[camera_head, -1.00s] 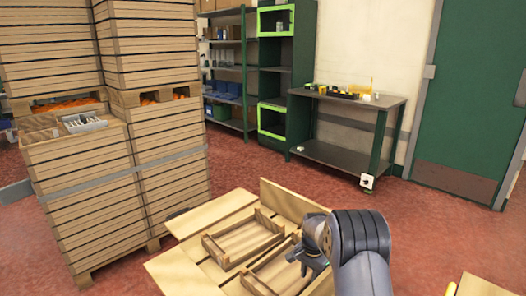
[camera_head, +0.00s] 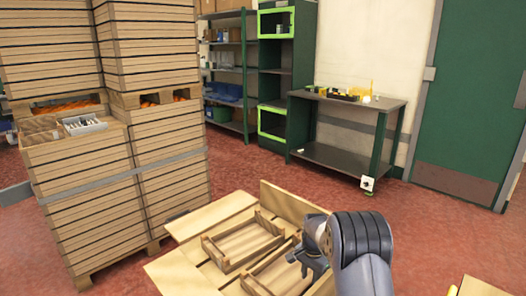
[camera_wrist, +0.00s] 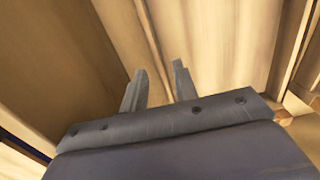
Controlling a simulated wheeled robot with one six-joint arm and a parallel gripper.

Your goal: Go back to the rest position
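My gripper (camera_head: 307,262) is at the lower middle of the head view, at the end of my dark arm, above the right one of two shallow wooden trays. In the wrist view its two grey fingers (camera_wrist: 158,85) stand apart with nothing between them, over blurred wooden boards. The left wooden tray (camera_head: 222,262) and the right wooden tray (camera_head: 250,284) lie on a wooden pallet-like surface (camera_head: 172,270). Both trays look empty in the parts I see. My arm hides part of the right tray.
Tall stacks of wooden crates (camera_head: 95,190) stand at the left. A dark workbench (camera_head: 345,155) with small items stands at the back, beside shelving (camera_head: 228,88) and a green door (camera_head: 470,90). Another wooden piece (camera_head: 478,287) is at the lower right. Red floor between is clear.

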